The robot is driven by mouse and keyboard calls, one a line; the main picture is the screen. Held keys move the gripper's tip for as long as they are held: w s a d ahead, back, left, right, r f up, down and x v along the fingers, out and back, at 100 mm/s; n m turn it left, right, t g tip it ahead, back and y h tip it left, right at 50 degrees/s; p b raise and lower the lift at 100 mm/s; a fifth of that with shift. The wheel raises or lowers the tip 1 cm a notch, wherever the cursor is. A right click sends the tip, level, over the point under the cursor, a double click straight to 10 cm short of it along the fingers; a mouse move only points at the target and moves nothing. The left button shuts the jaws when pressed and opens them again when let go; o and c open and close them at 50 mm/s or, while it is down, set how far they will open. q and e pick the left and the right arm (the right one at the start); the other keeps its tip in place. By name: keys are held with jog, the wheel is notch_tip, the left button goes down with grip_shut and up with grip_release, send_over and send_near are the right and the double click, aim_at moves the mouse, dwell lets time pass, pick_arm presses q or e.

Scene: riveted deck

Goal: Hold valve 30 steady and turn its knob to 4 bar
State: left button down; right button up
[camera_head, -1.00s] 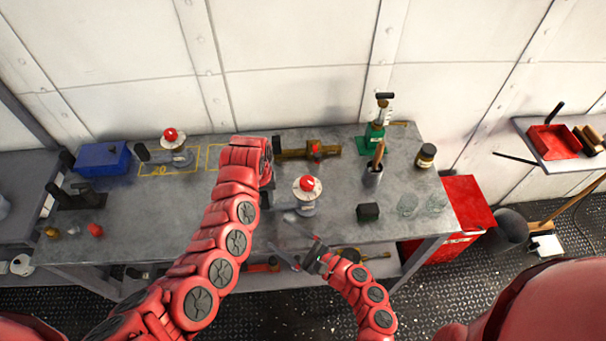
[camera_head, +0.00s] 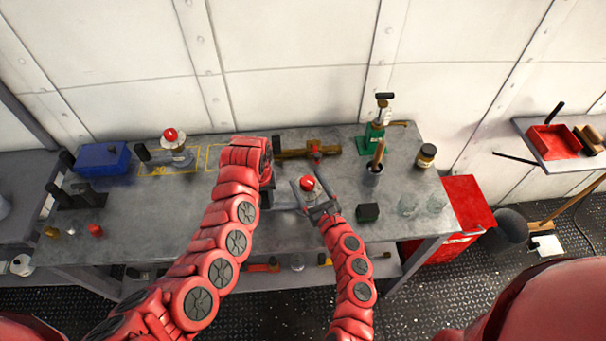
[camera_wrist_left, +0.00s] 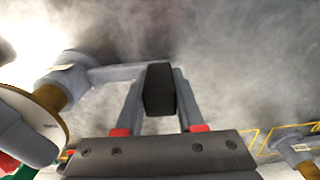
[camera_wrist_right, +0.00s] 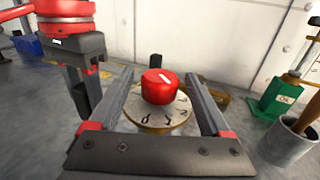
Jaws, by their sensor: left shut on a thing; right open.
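A valve with a red knob (camera_head: 307,184) stands on the bench between my arms. My left gripper (camera_wrist_left: 160,88) is shut on the valve's dark handle grip (camera_wrist_left: 159,92); its fingers are mostly hidden by my arm in the head view. The valve's grey body (camera_wrist_left: 62,78) shows in the left wrist view, its tag unreadable. My right gripper (camera_wrist_right: 158,92) is open, one finger each side of the red knob, which also shows there (camera_wrist_right: 159,86) above a pale numbered dial (camera_wrist_right: 158,115). The knob's white mark points away and slightly right. Finger contact with the knob cannot be told.
Another red-knobbed valve (camera_head: 175,145) lies in a yellow outline marked 20. A blue box (camera_head: 102,158) is at left.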

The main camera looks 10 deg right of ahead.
aim_at(304, 177)
jog(key=shift+x, duration=1.6)
grip_shut()
